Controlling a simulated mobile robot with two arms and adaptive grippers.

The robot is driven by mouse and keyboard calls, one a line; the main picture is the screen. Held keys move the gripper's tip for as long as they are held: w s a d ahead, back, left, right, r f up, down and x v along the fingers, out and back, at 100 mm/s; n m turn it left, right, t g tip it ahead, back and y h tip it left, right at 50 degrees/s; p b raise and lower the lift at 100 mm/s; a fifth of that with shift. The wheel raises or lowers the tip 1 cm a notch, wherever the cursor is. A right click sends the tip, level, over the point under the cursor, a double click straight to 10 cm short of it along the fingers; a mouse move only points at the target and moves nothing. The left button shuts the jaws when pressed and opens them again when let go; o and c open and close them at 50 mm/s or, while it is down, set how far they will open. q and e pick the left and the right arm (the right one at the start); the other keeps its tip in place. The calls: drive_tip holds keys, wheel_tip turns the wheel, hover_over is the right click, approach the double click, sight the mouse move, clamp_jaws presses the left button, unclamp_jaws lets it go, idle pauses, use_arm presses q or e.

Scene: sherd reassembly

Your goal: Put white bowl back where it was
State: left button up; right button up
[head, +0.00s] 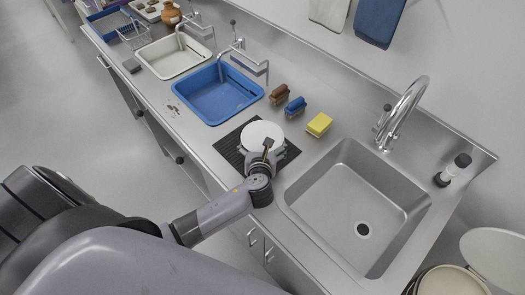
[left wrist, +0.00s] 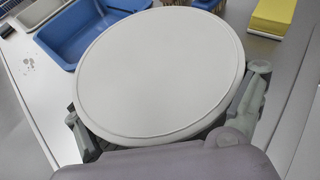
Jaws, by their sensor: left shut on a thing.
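The white bowl (head: 262,133) is at the black ribbed mat (head: 228,147), left of the large sink. It shows a pale round face, and I cannot tell whether it rests on the mat or hangs just above it. My left gripper (head: 265,150) is shut on the bowl from the near side. In the left wrist view the bowl (left wrist: 160,70) fills the middle as a broad pale disc, with a finger on each side. It hides most of the mat there. My right gripper is not in view.
A blue basin (head: 218,95) and a white basin (head: 172,56) lie farther left. Brown and blue brushes (head: 294,107) and a yellow sponge (head: 319,124) stand behind the mat. The large steel sink (head: 360,205) is empty, with a tall tap (head: 405,105) behind.

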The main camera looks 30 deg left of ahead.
sight(262, 149)
use_arm(q)
drive_tip(key=shift+f, duration=1.95)
drive_tip(key=shift+f, duration=0.1)
drive_tip(key=o, duration=1)
drive_tip(key=shift+r, duration=0.2)
drive_tip(key=shift+s+d, duration=0.2)
drive_tip(key=shift+s, duration=0.15)
drive_tip(key=b+v, duration=0.1)
drive_tip(key=v, duration=1)
drive_tip(key=shift+s+d+r, duration=0.1)
